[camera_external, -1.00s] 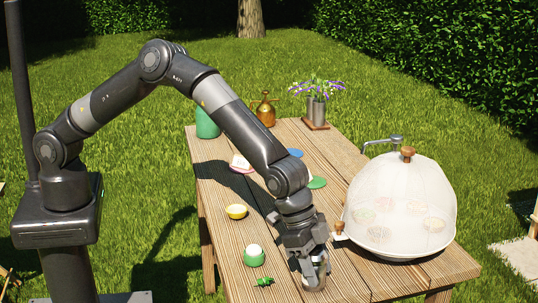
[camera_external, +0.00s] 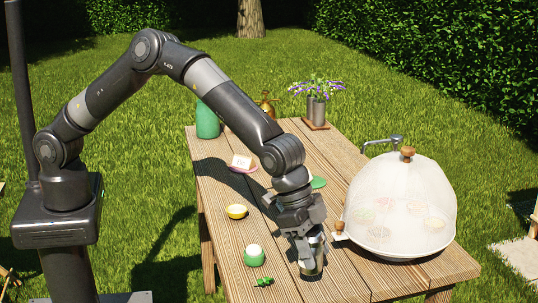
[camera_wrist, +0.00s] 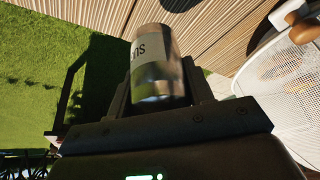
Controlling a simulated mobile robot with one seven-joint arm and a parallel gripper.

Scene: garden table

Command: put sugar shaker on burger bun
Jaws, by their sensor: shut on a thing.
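My gripper (camera_external: 306,238) is shut on a shiny metallic cylinder (camera_external: 313,265), upright near the table's front part. In the wrist view the cylinder (camera_wrist: 160,70) stands between the two fingers, with a pale label on which "ns" can be read. I cannot tell whether it is the sugar shaker, or whether its base clears the boards. I cannot make out a burger bun for certain. Several blurred, coloured round items (camera_external: 383,204) lie under the mesh dome, too veiled to name. A pale block with writing (camera_external: 242,162) sits on a pink plate at the back left.
The mesh food dome (camera_external: 415,180) with a wooden knob stands on the right, close to my gripper. A yellow bowl (camera_external: 236,211), a green cup with a white top (camera_external: 254,257) and a small green item (camera_external: 264,282) are to the left. Flowers (camera_external: 317,100) stand at the back.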

